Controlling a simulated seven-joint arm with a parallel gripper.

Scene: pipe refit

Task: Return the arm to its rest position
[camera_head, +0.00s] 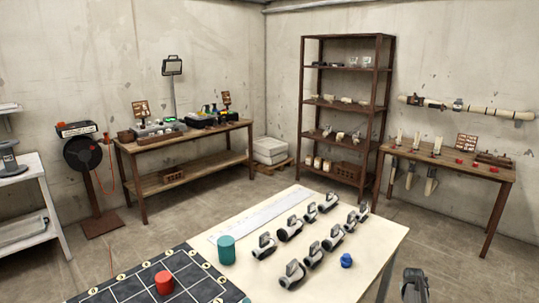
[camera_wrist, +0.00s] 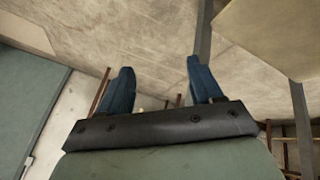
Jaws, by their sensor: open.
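My gripper (camera_wrist: 161,82) shows in the wrist view with its two blue fingers spread apart and nothing between them. It points toward a bare concrete-like wall and ceiling area, away from any object at close range. In the head view I cannot make out the fingers. A dark grey part (camera_head: 414,284) stands at the bottom edge, right of the near table; I cannot tell whether it belongs to my arm.
The near pale table (camera_head: 340,278) holds several grey pipe fittings (camera_head: 290,229), a teal cylinder (camera_head: 226,250), a blue knob (camera_head: 346,260) and a dark grid mat with a red cylinder (camera_head: 164,283). A shelf rack (camera_head: 347,101), two workbenches and open floor (camera_head: 225,203) lie beyond.

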